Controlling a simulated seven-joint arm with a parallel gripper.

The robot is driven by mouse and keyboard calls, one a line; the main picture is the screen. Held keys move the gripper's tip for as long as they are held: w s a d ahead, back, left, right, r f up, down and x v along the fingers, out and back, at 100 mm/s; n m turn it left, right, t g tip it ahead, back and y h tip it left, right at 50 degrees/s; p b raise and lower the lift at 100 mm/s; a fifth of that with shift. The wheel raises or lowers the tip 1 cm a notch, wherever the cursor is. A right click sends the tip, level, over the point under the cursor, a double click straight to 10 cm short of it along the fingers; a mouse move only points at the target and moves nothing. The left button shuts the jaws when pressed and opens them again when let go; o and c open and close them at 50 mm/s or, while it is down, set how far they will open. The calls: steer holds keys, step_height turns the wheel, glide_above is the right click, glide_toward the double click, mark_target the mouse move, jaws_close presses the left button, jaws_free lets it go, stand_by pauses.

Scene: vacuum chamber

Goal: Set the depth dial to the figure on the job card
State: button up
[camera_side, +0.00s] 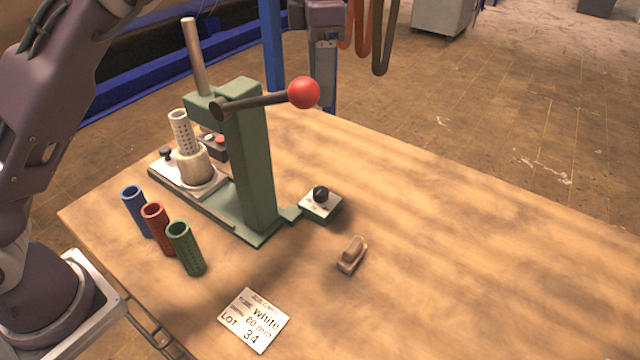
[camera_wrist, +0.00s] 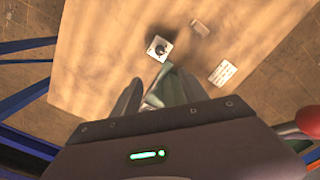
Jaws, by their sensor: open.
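The depth dial is a black knob (camera_side: 321,193) on a pale plate over a small green block joined to the press foot; its setting is too small to read. It also shows in the wrist view (camera_wrist: 158,46). The job card (camera_side: 254,320) lies flat near the front table edge. It reads "white" and "LOT 34", with a mm figure that looks like 60 or 80. It shows in the wrist view (camera_wrist: 222,73) too. My gripper (camera_wrist: 161,92) is open and empty, above the table and apart from the dial. In the side view it hangs behind the lever's red ball.
The green press (camera_side: 252,160) has a lever with a red ball (camera_side: 303,92). A perforated white sleeve (camera_side: 181,132) stands in its holder. Blue (camera_side: 136,210), red (camera_side: 158,228) and green (camera_side: 186,248) sleeves stand at left. A small brown block (camera_side: 351,254) lies near the dial. The table's right is clear.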

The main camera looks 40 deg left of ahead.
mark_target(320, 190)
step_height(320, 190, down, 24)
steer(key=shift+r, duration=0.15)
jaws_close()
